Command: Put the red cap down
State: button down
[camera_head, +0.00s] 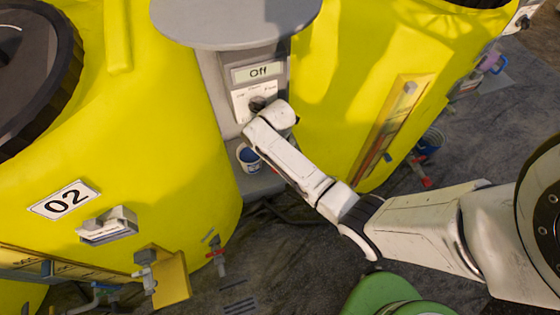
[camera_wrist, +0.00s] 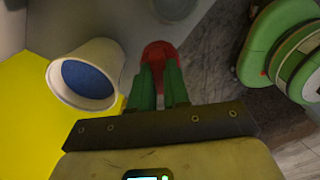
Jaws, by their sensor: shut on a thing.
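The red cap (camera_wrist: 158,50) shows in the wrist view at the tips of my green-fingered gripper (camera_wrist: 159,72). My gripper is shut on it. A grey surface lies behind the cap; I cannot tell whether the cap touches it.
A white cup with blue inside (camera_wrist: 86,78) stands left of my fingers; it also shows in the head view (camera_head: 249,158). A pale round object (camera_wrist: 175,7) is beyond. The post (camera_head: 262,72) reads "Off". Yellow tanks (camera_head: 130,130) flank it.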

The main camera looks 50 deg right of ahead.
jog(key=shift+w+d+f+b, duration=0.15)
jog(key=shift+d+f+b, duration=0.3)
jog(key=shift+f, duration=0.3)
jog(key=shift+w+d+f+b, duration=0.1)
jog(key=shift+d+f+b, duration=0.4)
jog(key=shift+b, duration=0.2)
notch_tip(320, 180, down, 3)
jog(key=b, duration=0.3)
jog(key=shift+d+f+b, duration=0.15)
jog(key=shift+f+b, duration=0.05)
jog(key=shift+b, duration=0.15)
jog(key=shift+r, duration=0.1)
jog(key=c, duration=1.1)
grip_release()
